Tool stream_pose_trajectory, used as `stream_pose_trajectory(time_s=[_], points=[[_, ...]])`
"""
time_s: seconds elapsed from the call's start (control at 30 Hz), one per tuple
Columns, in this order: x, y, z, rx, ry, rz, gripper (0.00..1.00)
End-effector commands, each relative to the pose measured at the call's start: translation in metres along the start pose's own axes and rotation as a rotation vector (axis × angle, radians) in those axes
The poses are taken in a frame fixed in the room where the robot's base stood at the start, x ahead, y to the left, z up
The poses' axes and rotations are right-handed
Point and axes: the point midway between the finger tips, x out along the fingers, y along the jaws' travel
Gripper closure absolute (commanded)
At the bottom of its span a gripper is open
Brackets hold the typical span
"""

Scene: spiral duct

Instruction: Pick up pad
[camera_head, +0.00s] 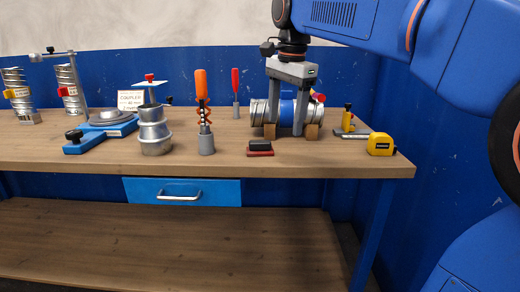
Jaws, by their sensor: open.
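The likely pad (260,148) is a small red block with a black top, lying flat near the front edge of the workbench (330,165). My gripper (291,131) points down with its two fingers apart and nothing visibly held between them. Its brownish fingertips are close to the bench top, behind and to the right of the pad, apart from it in the picture. The fingers overlap a silver duct piece (260,112) with a blue band behind them; I cannot tell whether they touch it.
A yellow tape measure (380,144) sits at the right front corner. Orange-handled snips (203,110) and a red screwdriver (235,90) stand upright to the left. Stacked metal fittings (154,130) stand farther left. The bench front left of the pad is mostly clear.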

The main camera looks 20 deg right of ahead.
Motion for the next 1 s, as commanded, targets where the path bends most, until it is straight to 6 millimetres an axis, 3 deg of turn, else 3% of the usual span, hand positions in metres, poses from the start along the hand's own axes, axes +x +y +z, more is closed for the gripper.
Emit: stream_pose_trajectory(time_s=[0.03, 0.2, 0.43, 0.67, 1.0], points=[[-0.007, -0.016, -0.003, 0.056, -0.004, 0.014, 0.34], [-0.031, -0.060, -0.009, 0.275, -0.011, 0.063, 0.34], [-0.049, -0.101, -0.013, 0.506, -0.005, 0.117, 0.34], [-0.050, -0.111, -0.014, 0.586, 0.001, 0.136, 0.34], [0.003, -0.104, -0.011, 0.587, 0.001, 0.138, 0.34]])
